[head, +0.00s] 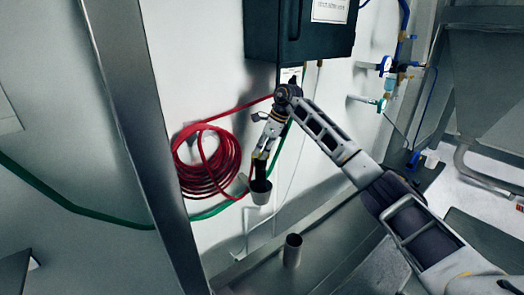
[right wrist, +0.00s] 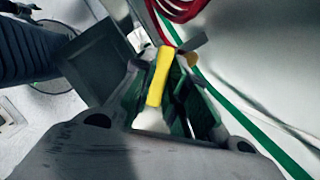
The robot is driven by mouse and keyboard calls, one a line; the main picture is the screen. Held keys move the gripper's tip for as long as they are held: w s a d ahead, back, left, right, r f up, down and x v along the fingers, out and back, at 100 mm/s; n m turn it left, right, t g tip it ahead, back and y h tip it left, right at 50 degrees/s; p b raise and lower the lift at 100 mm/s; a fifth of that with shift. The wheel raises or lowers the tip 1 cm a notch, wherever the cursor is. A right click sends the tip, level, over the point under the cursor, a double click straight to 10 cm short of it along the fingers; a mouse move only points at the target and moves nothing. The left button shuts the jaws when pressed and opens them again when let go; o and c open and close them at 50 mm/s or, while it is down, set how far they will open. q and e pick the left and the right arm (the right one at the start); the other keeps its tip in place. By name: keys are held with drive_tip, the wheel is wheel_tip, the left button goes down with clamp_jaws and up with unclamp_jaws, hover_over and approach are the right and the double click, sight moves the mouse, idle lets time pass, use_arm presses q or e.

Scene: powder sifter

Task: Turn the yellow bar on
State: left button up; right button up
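The yellow bar (right wrist: 159,77) stands out in the right wrist view, lying lengthwise between the fingers of my right gripper (right wrist: 168,85). The fingers look apart, with a gap on the bar's right side; whether the left finger touches it I cannot tell. In the head view my right gripper (head: 260,170) points down in front of the wall, just above a grey cup-like part (head: 261,193). Only a small yellow patch shows there, partly hidden by the gripper. My left gripper is not in view.
A coiled red hose (head: 207,162) hangs on the wall left of the gripper, with a green hose (head: 95,212) running below it. A dark box (head: 300,30) is mounted above. A metal cylinder (head: 292,250) stands on the metal surface below.

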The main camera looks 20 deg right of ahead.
clamp_jaws()
drive_tip(key=shift+m, duration=0.4)
drive_tip(key=shift+m+t+h+b, duration=0.5)
drive_tip(key=shift+m+t, duration=0.3)
drive_tip(key=shift+m, duration=1.1)
drive_tip(key=shift+s+a+m+t+h+b, duration=0.1)
drive_tip(key=shift+m+t+h+b, duration=0.25)
drive_tip(key=shift+m, duration=0.7)
drive_tip(key=shift+a+m+t+h+b, duration=0.1)
drive_tip(key=shift+m+h, duration=0.35)
drive_tip(key=shift+m, duration=0.6)
